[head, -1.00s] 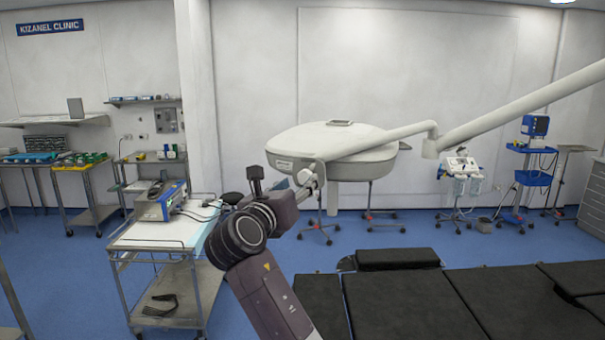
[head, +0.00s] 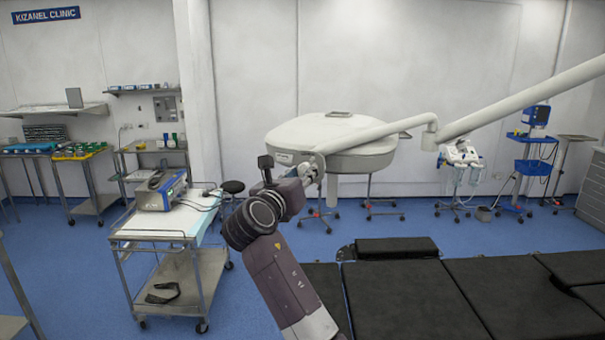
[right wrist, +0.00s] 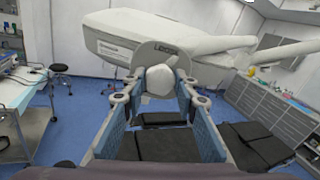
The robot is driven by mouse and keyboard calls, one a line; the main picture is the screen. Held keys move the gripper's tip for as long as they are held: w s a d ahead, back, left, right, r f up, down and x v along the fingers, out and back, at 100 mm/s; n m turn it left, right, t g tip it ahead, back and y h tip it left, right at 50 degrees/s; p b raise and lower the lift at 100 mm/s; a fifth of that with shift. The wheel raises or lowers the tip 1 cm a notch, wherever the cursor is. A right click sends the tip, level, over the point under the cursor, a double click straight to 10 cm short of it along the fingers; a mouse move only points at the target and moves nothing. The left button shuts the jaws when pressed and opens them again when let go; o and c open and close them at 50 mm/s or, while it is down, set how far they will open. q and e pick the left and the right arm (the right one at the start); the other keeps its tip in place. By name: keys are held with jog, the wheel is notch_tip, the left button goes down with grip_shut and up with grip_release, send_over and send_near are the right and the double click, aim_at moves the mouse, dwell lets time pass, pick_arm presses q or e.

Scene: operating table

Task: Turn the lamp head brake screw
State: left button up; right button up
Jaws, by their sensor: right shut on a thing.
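The white lamp head (head: 345,160) hangs from its white arm at mid-picture in the head view, and fills the upper part of the right wrist view (right wrist: 120,45). My right gripper (head: 311,174) reaches up to the lamp's near left side, where the arm joins the head. In the right wrist view my right gripper (right wrist: 161,90) has its two blue-padded fingers on either side of a pale rounded knob, the brake screw (right wrist: 160,81), and is shut on it. In the head view the gripper mostly hides the screw. My left gripper is not in view.
A black padded operating table (head: 400,290) lies below and to the right. A trolley with a blue-grey device (head: 160,190) stands at the left. The lamp's long white arm (head: 530,98) runs to the upper right. Blue floor lies open between.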

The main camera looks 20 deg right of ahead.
jog(key=shift+m, duration=0.3)
jog(key=m+b, duration=0.7)
jog(key=m, duration=0.8)
jog(key=m+b, duration=0.7)
jog(key=m, duration=0.9)
jog(key=shift+f+m, duration=0.2)
jog(key=shift+m, duration=0.1)
jog(key=shift+m+b, duration=0.75)
jog(key=shift+m, duration=1.55)
